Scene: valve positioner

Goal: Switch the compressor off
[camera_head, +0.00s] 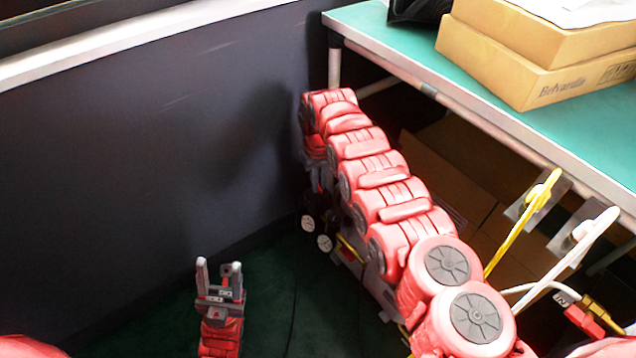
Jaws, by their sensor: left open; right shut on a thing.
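The compressor (348,252) stands on the dark green floor by the dark wall, mostly hidden behind my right arm. Two round white gauges (316,232) show on its left side. My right arm reaches over it from the lower right. My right gripper (318,186) is at the compressor's top, partly covered by my wrist, and is shut on a part there. The part between its fingers is too small and covered to make out clearly. My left gripper (219,266) is open and empty, fingers pointing up, to the left of the compressor and apart from it.
A green-topped table (400,42) with a metal edge stands at the right, bearing cardboard boxes (535,60). Yellow (520,232) and white (575,250) cables hang from hooks at its edge. Brown boxes lie under it. The floor around my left gripper is clear.

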